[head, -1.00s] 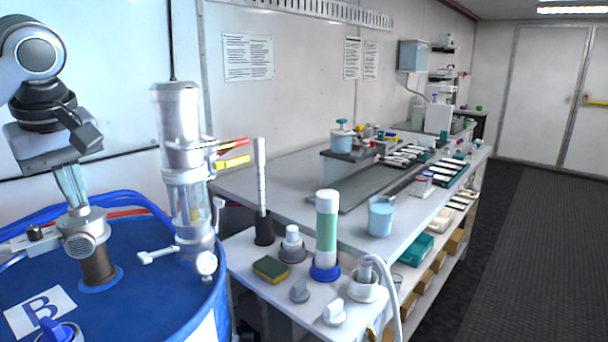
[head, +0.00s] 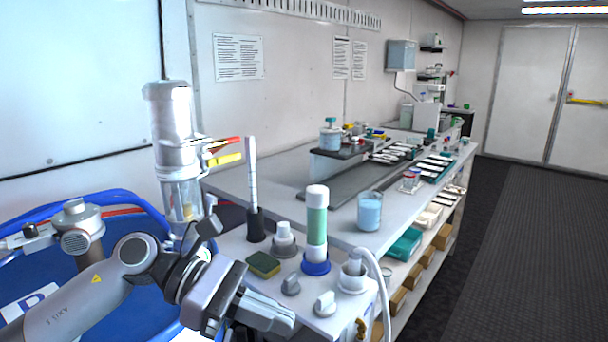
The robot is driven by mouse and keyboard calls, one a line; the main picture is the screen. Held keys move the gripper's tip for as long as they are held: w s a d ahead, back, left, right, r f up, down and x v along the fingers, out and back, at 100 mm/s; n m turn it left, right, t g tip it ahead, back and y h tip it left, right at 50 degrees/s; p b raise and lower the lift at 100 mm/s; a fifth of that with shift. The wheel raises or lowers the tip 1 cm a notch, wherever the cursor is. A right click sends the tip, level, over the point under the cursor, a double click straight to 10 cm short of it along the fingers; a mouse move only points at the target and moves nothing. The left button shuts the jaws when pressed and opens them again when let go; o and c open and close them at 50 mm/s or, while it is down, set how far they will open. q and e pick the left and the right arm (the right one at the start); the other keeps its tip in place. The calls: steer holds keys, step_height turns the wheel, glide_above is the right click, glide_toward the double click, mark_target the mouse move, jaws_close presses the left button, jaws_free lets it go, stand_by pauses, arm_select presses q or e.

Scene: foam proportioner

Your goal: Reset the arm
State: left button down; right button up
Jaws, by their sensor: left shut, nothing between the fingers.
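My left arm comes in from the lower left, across the front of the blue drum (head: 110,205). My left gripper (head: 272,316) points to the lower right, in front of the near end of the white bench (head: 225,185). Its fingers are shut with nothing between them. My right gripper is not in view.
A metal drum fitting (head: 76,222) stands left of my arm. Near the gripper are a green-yellow sponge (head: 263,264), grey knobs (head: 290,284), a green tube (head: 317,225) and a white hose (head: 378,275). A beaker of blue liquid (head: 369,212) stands further back. The floor at right (head: 520,230) is clear.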

arm_select(q)
steer(key=a+f+m+t+y, duration=0.35)
steer(key=f+m+t, duration=0.55)
steer(key=m, duration=0.6)
steer(key=a+f+m+t+y, duration=0.2)
steer(key=a+f+m+t, duration=0.3)
steer(key=f+m+t, duration=0.7)
steer(key=s+a+f+n+g+y, duration=0.3)
steer(key=s+f+n+g, duration=0.1)
steer(key=s+f, duration=0.2)
steer(key=s+a+f+n+g+y, duration=0.3)
steer(key=s+a+f+n+g, duration=0.1)
steer(key=s+f, duration=0.3)
steer(key=shift+s+a+n, duration=0.3)
steer(key=shift+s+n, duration=0.25)
steer(key=shift+n, duration=0.05)
